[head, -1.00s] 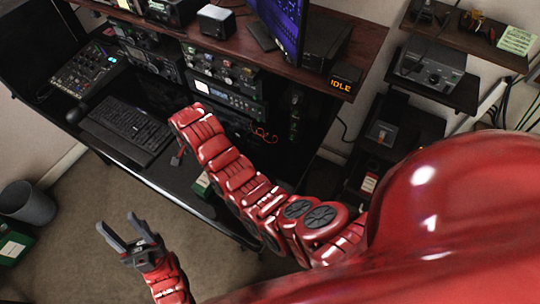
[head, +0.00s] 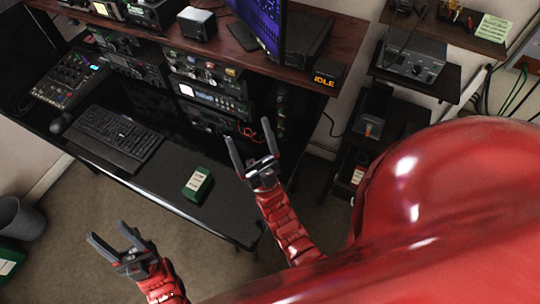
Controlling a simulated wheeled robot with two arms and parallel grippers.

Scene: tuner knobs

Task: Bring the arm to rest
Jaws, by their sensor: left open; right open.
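My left gripper (head: 105,231) is at the lower left, open and empty, over the carpet in front of the desk. My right gripper (head: 247,131) is open and empty near the desk's right front end, its fingers pointing up toward the radio rack. The rack units with knobs (head: 208,72) sit under the shelf, apart from both grippers. The knob settings are too small to read.
A keyboard (head: 115,138) and a green box (head: 198,184) lie on the dark desk (head: 150,178). An orange IDLE display (head: 325,78) is on the wooden shelf's right end. A monitor (head: 258,22) stands on the shelf. A bin (head: 20,219) stands on the floor at left.

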